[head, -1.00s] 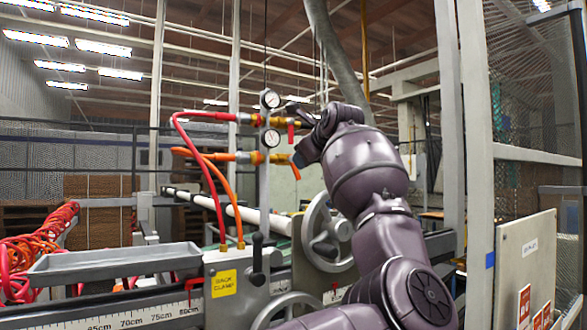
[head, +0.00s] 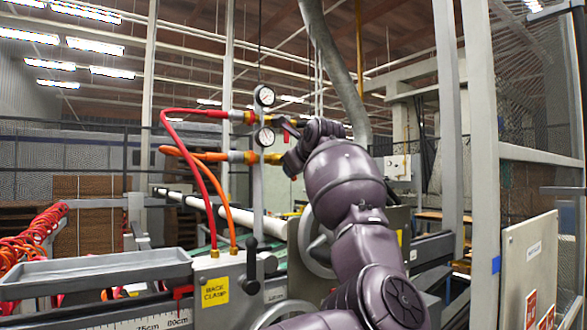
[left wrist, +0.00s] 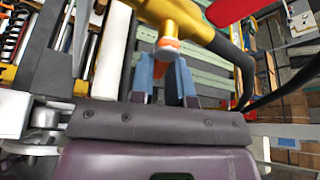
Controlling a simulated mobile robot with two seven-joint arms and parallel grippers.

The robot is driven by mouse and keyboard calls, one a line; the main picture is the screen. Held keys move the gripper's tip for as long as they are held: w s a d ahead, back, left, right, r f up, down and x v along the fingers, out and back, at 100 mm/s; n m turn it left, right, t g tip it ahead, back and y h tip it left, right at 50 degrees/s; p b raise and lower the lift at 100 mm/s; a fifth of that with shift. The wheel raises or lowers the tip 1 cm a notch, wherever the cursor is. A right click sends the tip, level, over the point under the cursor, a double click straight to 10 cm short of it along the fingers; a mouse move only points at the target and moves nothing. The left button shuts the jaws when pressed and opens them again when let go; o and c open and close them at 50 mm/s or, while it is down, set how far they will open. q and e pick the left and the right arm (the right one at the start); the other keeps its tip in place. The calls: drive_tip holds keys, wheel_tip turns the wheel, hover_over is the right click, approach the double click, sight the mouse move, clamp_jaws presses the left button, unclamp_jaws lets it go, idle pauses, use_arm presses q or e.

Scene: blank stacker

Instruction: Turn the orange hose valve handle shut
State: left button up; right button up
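The orange valve handle (left wrist: 167,48) shows in the left wrist view below a yellow brass fitting (left wrist: 178,18). My left gripper (left wrist: 163,82) has its two blue-grey fingers apart, one on each side of the handle. I cannot tell whether they touch it. In the head view my left gripper (head: 290,158) is at the lower brass valve (head: 262,157), where the orange hose (head: 197,180) joins; the orange handle is hidden there behind the gripper and wrist. My right gripper is not in view.
Above sits the upper valve with a red handle (head: 287,136) and red hose (head: 187,114). Two gauges (head: 264,96) stand on the post. Below are a handwheel (head: 313,242), a grey tray (head: 95,272) and a black-knobbed lever (head: 251,262). A mesh fence stands at right.

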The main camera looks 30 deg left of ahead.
use_arm(q)
drive_tip(key=shift+s+a+f+m+g, duration=0.1)
drive_tip(key=shift+m+g, duration=0.4)
drive_tip(key=shift+m, duration=0.1)
clamp_jaws()
drive_tip(key=shift+s+a+m+g+y, duration=0.1)
drive_tip(key=shift+s+m+g+y, duration=0.1)
drive_tip(key=shift+m+g, duration=0.3)
drive_tip(key=shift+s+a+m+g+y, duration=0.1)
drive_tip(key=shift+s+m+g+y, duration=0.15)
drive_tip(key=shift+m, duration=0.45)
drive_tip(key=shift+w, duration=0.1)
drive_tip(key=o, duration=0.7)
unclamp_jaws()
drive_tip(key=shift+o, duration=0.2)
drive_tip(key=shift+d, duration=0.15)
drive_tip(key=b+v, duration=0.2)
drive_tip(key=v, duration=0.8)
drive_tip(key=shift+d+r, duration=0.2)
drive_tip(key=shift+d, duration=0.05)
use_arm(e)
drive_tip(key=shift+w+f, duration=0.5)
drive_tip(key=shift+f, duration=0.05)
